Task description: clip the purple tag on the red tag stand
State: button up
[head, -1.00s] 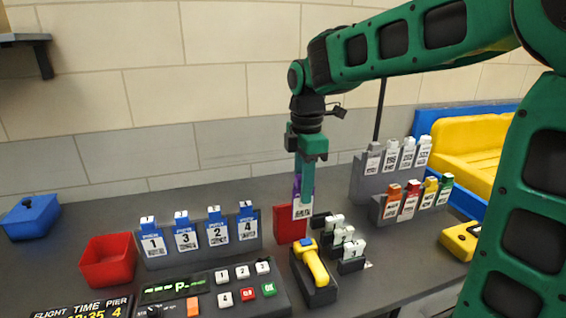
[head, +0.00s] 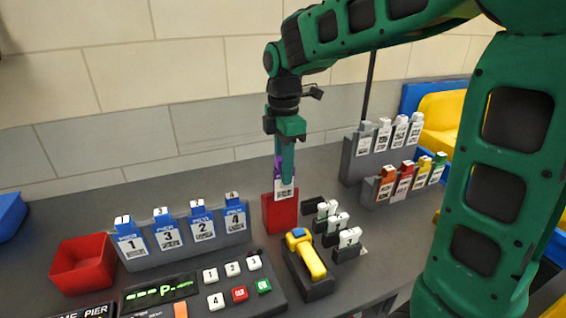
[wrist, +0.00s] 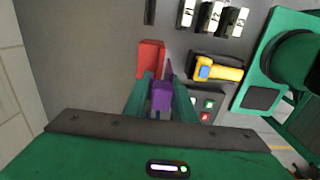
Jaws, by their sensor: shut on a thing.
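My gripper (head: 287,172) is shut on the purple tag (head: 279,168), which hangs upright with its white label facing the head camera. The red tag stand (head: 280,213) is a red block on the grey table. In the head view the label's lower edge overlaps the top of the stand; I cannot tell whether they touch. In the wrist view the purple tag (wrist: 161,96) is between the fingers, and the red stand (wrist: 151,62) shows just beyond it, slightly to the left. The fingers partly hide the tag.
Left of the stand is a grey rack (head: 148,258) of blue numbered tags and a red bin (head: 82,262). A yellow scanner (head: 305,255) in its cradle and several white-topped tags (head: 337,222) stand close on the right. Further right are racks of grey and coloured tags.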

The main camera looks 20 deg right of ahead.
aim_at(284, 190)
jog(key=shift+s+f, duration=0.1)
jog(key=shift+f, duration=3.45)
jog(key=o, duration=1.2)
jog(key=shift+c, duration=0.2)
jog(key=shift+r, duration=0.15)
